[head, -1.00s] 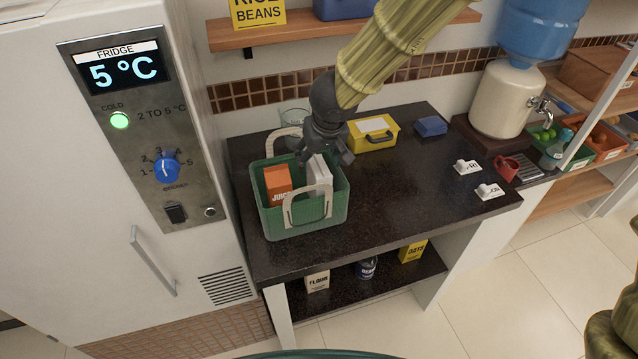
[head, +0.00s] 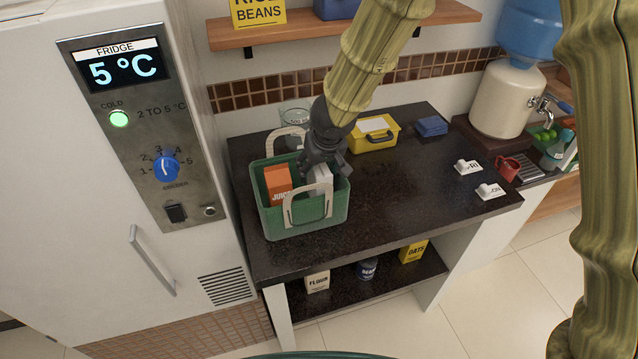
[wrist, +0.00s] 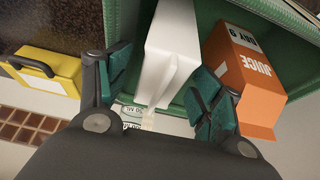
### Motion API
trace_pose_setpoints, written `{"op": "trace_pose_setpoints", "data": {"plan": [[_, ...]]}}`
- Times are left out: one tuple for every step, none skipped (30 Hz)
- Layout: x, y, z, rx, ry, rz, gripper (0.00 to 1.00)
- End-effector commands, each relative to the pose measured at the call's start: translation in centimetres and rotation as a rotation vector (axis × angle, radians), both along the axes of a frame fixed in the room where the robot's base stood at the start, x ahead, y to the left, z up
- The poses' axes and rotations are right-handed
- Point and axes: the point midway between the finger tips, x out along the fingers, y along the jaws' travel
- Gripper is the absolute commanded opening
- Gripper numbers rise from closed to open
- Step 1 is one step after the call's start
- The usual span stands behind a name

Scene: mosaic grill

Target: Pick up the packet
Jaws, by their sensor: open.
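A white packet (head: 322,177) stands in the green basket (head: 268,222) on the dark counter, on the right of an orange juice carton (head: 277,184). My gripper (head: 323,168) is down at the top of the basket, over the white packet and partly hiding it. In the wrist view my gripper (wrist: 160,92) is open, with one finger on each side of the white packet (wrist: 172,45). The juice carton (wrist: 255,85) is just beyond the right finger. I cannot tell whether either finger touches the packet.
The basket's two pale handles (head: 307,206) rise at its front and back. A glass jar (head: 296,118) stands behind it, and a yellow case (head: 374,135) stands to the right. The fridge (head: 165,200) is close on the left. The counter's middle is clear.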

Motion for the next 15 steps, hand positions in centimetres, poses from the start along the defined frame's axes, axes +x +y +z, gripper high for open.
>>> {"op": "trace_pose_setpoints", "data": {"plan": [[0.08,-0.02,-0.21,-0.001,0.0,0.001,0.65],[0.1,0.0,-0.25,-0.001,0.0,0.001,0.65],[0.11,0.02,-0.3,-0.001,0.0,0.001,0.65],[0.12,0.02,-0.32,0.0,0.0,0.001,0.65],[0.11,0.03,-0.33,0.0,0.0,0.001,0.65],[0.11,0.02,-0.34,0.0,0.0,0.001,0.65],[0.1,0.02,-0.36,0.0,0.0,0.001,0.65],[0.09,0.02,-0.36,-0.001,0.001,0.001,0.65],[0.09,0.02,-0.37,-0.001,0.001,0.001,0.65],[0.08,0.01,-0.38,-0.001,0.001,0.001,0.65],[0.08,0.0,-0.39,-0.001,0.001,0.001,0.61],[0.08,0.0,-0.39,-0.001,0.001,0.001,0.54],[0.07,0.01,-0.4,-0.001,0.001,0.001,0.49],[0.07,0.01,-0.39,-0.001,0.001,0.001,0.43],[0.07,0.01,-0.39,-0.001,0.001,0.001,0.36]]}}
